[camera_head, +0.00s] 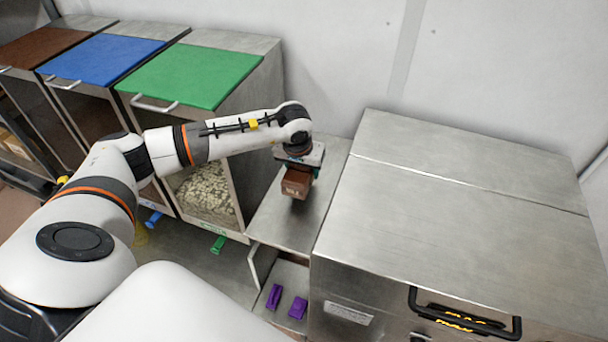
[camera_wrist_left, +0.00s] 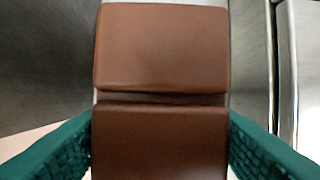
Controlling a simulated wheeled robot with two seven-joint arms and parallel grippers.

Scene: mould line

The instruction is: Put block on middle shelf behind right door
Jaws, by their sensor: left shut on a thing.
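The brown block (camera_head: 296,184) is in my left gripper (camera_head: 298,172), above a steel surface between the bins and the steel cabinet. I cannot tell for sure whether it touches that surface. In the left wrist view, brown faces (camera_wrist_left: 160,145) fill the space between the two teal fingers. A second brown face (camera_wrist_left: 163,47) shows just ahead, with a dark groove between; I cannot tell whether it is the same block. No open door or middle shelf can be made out. My right gripper is not in view.
A steel cabinet (camera_head: 450,210) with a black handle (camera_head: 465,322) stands at the right. Bins with green (camera_head: 190,75), blue (camera_head: 100,58) and brown (camera_head: 40,47) lids stand at the left. Two purple pieces (camera_head: 273,297) (camera_head: 298,308) lie low in front. A wall closes the back.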

